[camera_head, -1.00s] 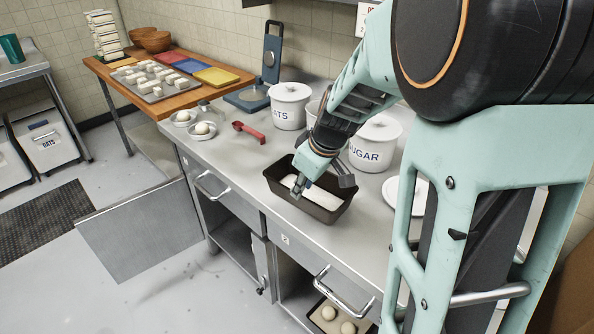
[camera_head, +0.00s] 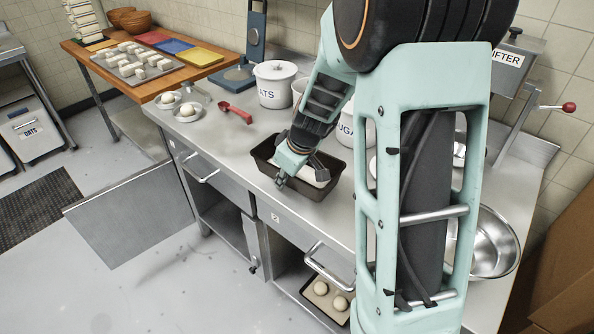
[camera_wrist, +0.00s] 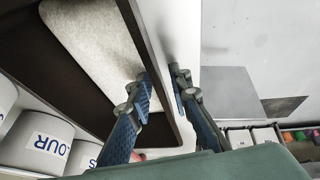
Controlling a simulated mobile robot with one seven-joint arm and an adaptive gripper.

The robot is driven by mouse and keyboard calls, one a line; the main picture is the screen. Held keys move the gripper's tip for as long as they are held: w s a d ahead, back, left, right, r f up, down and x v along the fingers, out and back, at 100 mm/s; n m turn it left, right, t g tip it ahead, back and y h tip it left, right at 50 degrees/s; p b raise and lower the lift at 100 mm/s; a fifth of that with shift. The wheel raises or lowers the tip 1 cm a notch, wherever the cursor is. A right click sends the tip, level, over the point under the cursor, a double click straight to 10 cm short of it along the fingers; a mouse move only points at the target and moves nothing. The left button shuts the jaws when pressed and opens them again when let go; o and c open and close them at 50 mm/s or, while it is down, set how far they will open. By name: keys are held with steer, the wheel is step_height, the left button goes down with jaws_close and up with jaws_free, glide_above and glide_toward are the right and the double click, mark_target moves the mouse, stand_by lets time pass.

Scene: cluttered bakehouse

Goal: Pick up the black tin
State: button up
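The black tin (camera_head: 315,190) is a dark loaf tin with a pale slab (camera_head: 318,175) inside. It sits upright on the steel counter near the front edge. My gripper (camera_head: 281,182) is at the tin's near long wall, pointing down. In the wrist view the gripper (camera_wrist: 161,78) has its two blue-padded fingers apart, on either side of the wall of the black tin (camera_wrist: 40,75). The left finger is inside the tin and the right one outside. A small gap shows beside the right finger. My arm hides part of the tin's far side in the head view.
White canisters (camera_head: 274,84) stand behind the tin. A metal bowl (camera_head: 493,245) is at the right. A lower door (camera_head: 135,215) hangs open.

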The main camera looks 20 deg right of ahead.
jaws_close()
step_height(320, 180, up, 9)
steer(key=shift+r+p, duration=0.2)
steer(key=shift+p, duration=0.1)
steer(key=shift+s+d+f+m, duration=0.1)
steer(key=shift+s+f+m, duration=0.25)
steer(key=shift+m, duration=0.25)
steer(key=f+m, duration=0.1)
steer(key=s+f+m+h, duration=0.1)
steer(key=m, duration=0.1)
steer(key=shift+s+d+f+h, duration=0.25)
steer(key=shift+s+f+h, duration=0.15)
steer(key=shift+s+f+m+h, duration=0.35)
steer(key=shift+f+m, duration=0.3)
steer(key=shift+m, duration=0.35)
steer(key=shift+s+a+f+m+h, duration=0.1)
steer(key=shift+a+f+m+h, duration=0.35)
steer(key=shift+m, duration=0.45)
steer(key=shift+f, duration=0.15)
